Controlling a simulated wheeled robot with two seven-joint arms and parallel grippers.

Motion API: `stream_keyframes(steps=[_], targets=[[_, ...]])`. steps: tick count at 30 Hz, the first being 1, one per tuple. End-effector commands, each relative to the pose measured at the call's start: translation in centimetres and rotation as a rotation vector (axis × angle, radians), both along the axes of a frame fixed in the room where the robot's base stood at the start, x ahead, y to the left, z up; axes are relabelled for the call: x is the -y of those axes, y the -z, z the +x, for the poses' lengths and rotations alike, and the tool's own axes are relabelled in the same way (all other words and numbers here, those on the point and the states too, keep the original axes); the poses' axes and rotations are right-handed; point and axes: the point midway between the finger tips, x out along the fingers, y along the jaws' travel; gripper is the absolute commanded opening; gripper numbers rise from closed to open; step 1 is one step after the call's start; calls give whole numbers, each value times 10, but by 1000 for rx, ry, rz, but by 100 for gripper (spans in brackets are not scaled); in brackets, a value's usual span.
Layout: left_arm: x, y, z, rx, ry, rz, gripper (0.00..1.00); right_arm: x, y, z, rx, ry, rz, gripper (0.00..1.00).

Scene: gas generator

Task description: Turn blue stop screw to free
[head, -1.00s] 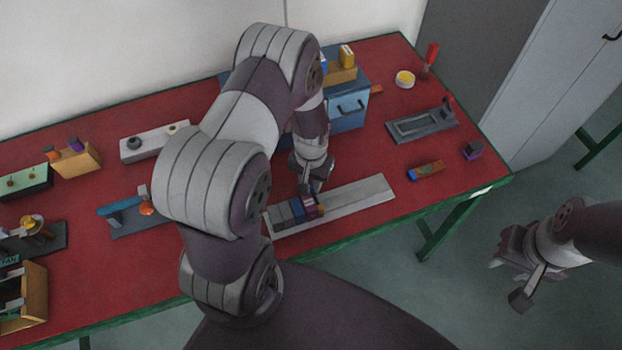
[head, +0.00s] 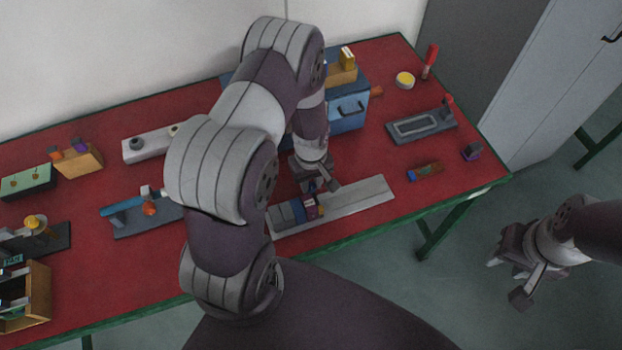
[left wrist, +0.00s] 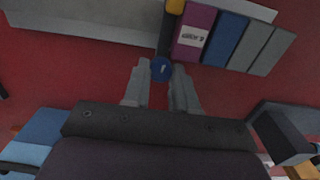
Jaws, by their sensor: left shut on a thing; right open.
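The blue stop screw (left wrist: 161,68) shows as a round blue head at the near end of a dark block (left wrist: 166,33), beside a purple labelled block (left wrist: 193,34) in the left wrist view. My left gripper (left wrist: 160,75) has a fingertip on each side of the screw and is shut on it. In the head view my left gripper (head: 321,186) is at the back side of the grey rail (head: 361,196), close to the row of blocks; the screw cannot be made out there. My right gripper (head: 513,268) is open and empty, off the table at the right.
A blue block (left wrist: 225,39) and grey blocks (left wrist: 267,52) stand in the same row on the rail. A blue toolbox (head: 348,113) is behind my left gripper. A grey tray fixture (head: 420,125) and small parts lie right on the red table (head: 400,215).

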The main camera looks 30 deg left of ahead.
Motion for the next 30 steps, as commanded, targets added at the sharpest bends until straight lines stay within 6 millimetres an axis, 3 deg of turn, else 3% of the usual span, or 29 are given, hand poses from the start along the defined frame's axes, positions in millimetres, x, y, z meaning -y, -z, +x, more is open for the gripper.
stream_keyframes(steps=[12, 29, 30], targets=[[0, -2, 1, 4, -181, 1, 0, 0, -3, 0, 0, 0, 0, 43], [0, -2, 2, 5, -209, 1, 0, 0, -3, 0, 0, 0, 0, 43], [0, -2, 2, 5, -209, 1, 36, 0, -3, 0, 0, 0, 0, 43]])
